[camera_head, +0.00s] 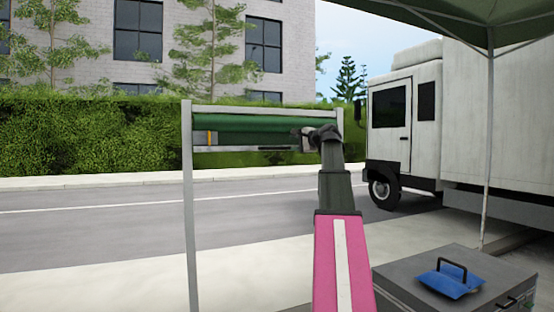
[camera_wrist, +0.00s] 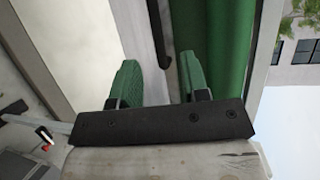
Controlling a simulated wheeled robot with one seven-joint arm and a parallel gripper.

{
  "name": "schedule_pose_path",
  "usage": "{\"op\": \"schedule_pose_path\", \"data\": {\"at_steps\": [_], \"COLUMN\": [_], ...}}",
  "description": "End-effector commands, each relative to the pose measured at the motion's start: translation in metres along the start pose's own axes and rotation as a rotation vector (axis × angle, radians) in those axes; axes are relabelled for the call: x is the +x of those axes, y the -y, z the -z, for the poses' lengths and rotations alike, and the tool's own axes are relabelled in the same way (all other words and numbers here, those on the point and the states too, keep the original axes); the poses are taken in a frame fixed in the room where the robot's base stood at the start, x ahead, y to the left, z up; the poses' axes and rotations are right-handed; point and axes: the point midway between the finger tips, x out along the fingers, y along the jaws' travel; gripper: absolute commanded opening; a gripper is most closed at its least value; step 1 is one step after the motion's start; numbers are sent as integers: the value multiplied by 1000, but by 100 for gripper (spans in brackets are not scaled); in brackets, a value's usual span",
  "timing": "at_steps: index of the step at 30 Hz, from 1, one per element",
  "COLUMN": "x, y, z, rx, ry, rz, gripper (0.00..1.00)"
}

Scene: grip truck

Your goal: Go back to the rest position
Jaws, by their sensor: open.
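My gripper (camera_wrist: 158,82) shows in the wrist view with its two green-padded fingers apart and nothing between them. In the head view my pink and grey arm reaches up and forward, and my gripper (camera_head: 302,133) is at the right part of a metal frame (camera_head: 188,210). A long green roll (camera_head: 240,124) lies across the top of this frame. In the wrist view the green roll (camera_wrist: 204,35) runs just beyond the right finger. I cannot tell whether the finger touches it.
A grey case (camera_head: 405,277) with a blue handled tool (camera_head: 450,279) on its lid stands at the lower right. A canopy pole (camera_head: 487,150) rises behind it. A white truck (camera_head: 405,125) stands on the road (camera_head: 100,230). A hedge (camera_head: 80,135) lines the far side.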

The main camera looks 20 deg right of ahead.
Motion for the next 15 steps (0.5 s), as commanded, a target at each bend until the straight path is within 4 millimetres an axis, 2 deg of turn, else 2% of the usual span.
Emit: {"op": "schedule_pose_path", "data": {"at_steps": [5,8,11,15], "x": [2,13,32,64], "y": [-5,-26,-66,-140], "z": [-1,-4,-10,-25], "rx": [-2,-16,-43,-101], "ry": [0,2,6,20], "rz": [-6,-35,-93,-203], "gripper": [42,42,42,42]}}
